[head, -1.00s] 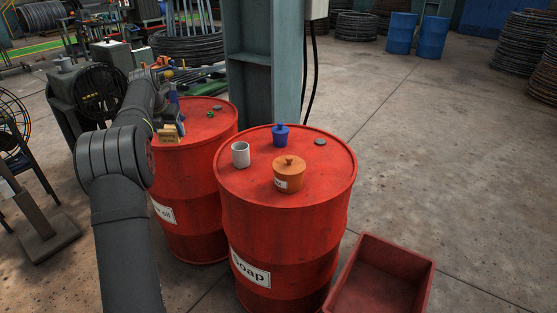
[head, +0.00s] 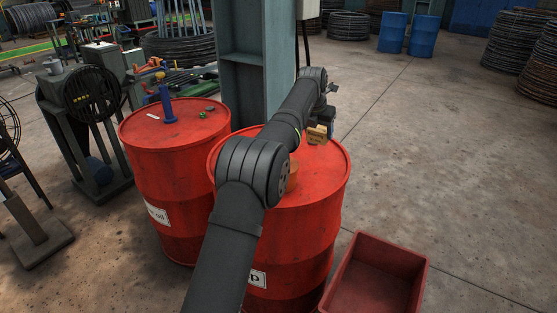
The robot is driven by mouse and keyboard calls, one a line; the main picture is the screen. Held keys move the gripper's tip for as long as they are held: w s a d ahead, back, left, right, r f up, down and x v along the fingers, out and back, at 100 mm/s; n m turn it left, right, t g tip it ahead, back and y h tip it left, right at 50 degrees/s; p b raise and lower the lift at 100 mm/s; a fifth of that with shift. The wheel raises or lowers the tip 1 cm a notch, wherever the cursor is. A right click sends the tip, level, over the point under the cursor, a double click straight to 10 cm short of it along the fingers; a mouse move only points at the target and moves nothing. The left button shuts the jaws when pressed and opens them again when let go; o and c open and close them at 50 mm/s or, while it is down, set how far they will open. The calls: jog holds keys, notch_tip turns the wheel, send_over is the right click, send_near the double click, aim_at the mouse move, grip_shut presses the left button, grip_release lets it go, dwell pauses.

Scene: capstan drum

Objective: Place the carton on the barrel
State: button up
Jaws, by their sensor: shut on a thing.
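My gripper (head: 323,124) is dark and partly hidden by my own arm. It is shut on a small tan carton (head: 317,134). The carton is at the back right of the right red barrel's top (head: 330,165); I cannot tell whether it touches the top or is held just above it. This barrel's label is partly hidden by my arm. The left red barrel (head: 150,150) has a label ending in "oil".
A red open bin (head: 375,275) is on the floor at front right. A green-grey column (head: 255,70) rises behind the barrels.

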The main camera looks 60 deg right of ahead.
jog(key=s+d+f, duration=0.2)
jog(key=s+f, duration=0.3)
jog(key=s, duration=0.1)
jog(key=shift+m, duration=0.4)
jog(key=w+f, duration=0.2)
jog(key=w, duration=0.1)
jog(key=w+d+f, duration=0.1)
jog(key=w+f, duration=0.1)
jog(key=w, duration=0.2)
jog(key=w+d+f, duration=0.1)
jog(key=w+f, duration=0.2)
jog(key=w, duration=0.1)
jog(key=shift+d, duration=0.15)
jog(key=shift+f, duration=2.05)
jog(key=o, duration=1)
jog(key=shift+f, duration=0.15)
jog(key=shift+o, duration=0.2)
